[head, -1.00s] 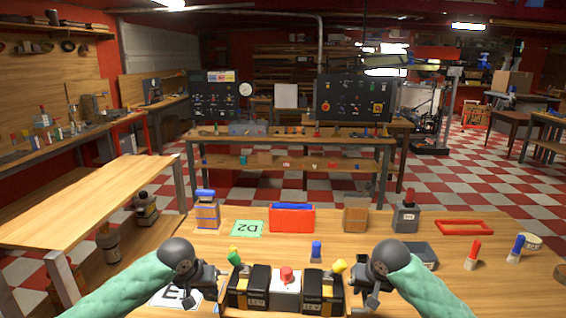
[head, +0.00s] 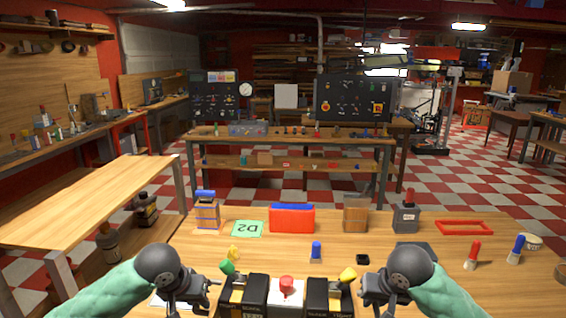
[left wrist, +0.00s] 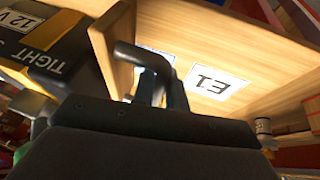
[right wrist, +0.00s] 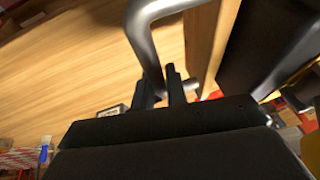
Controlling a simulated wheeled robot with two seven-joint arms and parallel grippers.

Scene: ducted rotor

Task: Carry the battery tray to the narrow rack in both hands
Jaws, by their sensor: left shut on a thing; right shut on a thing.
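The wooden battery tray is at the bottom middle of the head view, its walls mostly cut off or hidden; a wall shows in the left wrist view (left wrist: 112,45) and right wrist view (right wrist: 204,45). It carries black-and-yellow batteries (head: 243,297) and a white block with a red knob (head: 286,284) between them. My left gripper (head: 214,291) is shut on the tray's left metal handle (left wrist: 130,52). My right gripper (head: 362,291) is shut on the right handle (right wrist: 150,32). Which furniture is the narrow rack, I cannot tell.
The workbench (head: 440,295) holds a red box (head: 292,219), green D2 card (head: 248,229), wooden containers and brush-like tools. An E1 card (left wrist: 215,83) lies below the tray's left side. A bare-topped table (head: 90,200) stands left; a two-level bench (head: 290,140) stands behind. Checkered floor lies between.

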